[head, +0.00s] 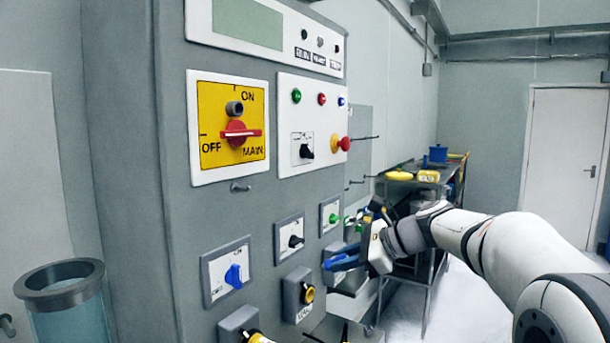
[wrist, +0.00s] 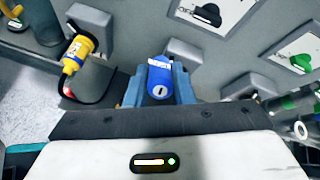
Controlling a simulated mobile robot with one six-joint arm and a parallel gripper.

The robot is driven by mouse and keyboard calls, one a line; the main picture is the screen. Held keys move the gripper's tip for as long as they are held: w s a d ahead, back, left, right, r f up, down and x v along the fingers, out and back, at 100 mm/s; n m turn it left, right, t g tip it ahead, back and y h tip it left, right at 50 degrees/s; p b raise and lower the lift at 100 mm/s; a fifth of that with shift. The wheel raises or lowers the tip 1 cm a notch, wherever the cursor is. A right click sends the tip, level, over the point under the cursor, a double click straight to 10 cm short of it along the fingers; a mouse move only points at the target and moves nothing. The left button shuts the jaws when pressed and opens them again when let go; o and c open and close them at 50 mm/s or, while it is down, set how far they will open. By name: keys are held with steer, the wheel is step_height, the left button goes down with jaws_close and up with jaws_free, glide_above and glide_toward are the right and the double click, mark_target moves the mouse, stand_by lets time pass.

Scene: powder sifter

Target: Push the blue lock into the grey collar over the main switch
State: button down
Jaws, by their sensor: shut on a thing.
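The blue lock (wrist: 160,80) sits between the blue fingers of my gripper (wrist: 158,72) in the wrist view, its keyhole end towards me. In the head view my gripper (head: 338,262) is shut low at the right of the panel; I cannot tell the lock from the blue fingers there. The main switch (head: 240,133) is a red handle on a yellow plate, lying level towards OFF. The grey collar (head: 234,107) stands out just above the handle and looks empty. My gripper is well below and right of it.
A blue knob (head: 233,275), a black knob (head: 295,241) and a green knob (head: 333,218) stick out of the lower panel. Grey boxes (head: 298,294) jut out below them. A glass cylinder (head: 70,300) stands front left.

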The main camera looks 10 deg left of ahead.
steer(key=s+a+r+t+y+p, duration=0.15)
steer(key=s+r, duration=0.25)
steer(key=r, duration=0.6)
steer(key=s+a+r+m+t+y, duration=0.1)
steer(key=s+a+r+y, duration=0.2)
steer(key=r, duration=0.7)
steer(key=s+a+r+t+y, duration=0.1)
steer(key=s+a+r, duration=0.1)
steer(key=s+r, duration=0.65)
steer(key=w+a+r+p, duration=0.1)
steer(key=w+a+r, duration=0.1)
steer(key=w+a, duration=0.3)
steer(key=shift+p+x, duration=0.4)
steer(key=shift+x, duration=0.4)
steer(key=shift+r, duration=0.15)
steer(key=shift+p+x, duration=0.6)
steer(key=shift+x, duration=0.35)
steer(key=c, duration=1.2)
jaws_free()
steer(key=shift+o, duration=0.2)
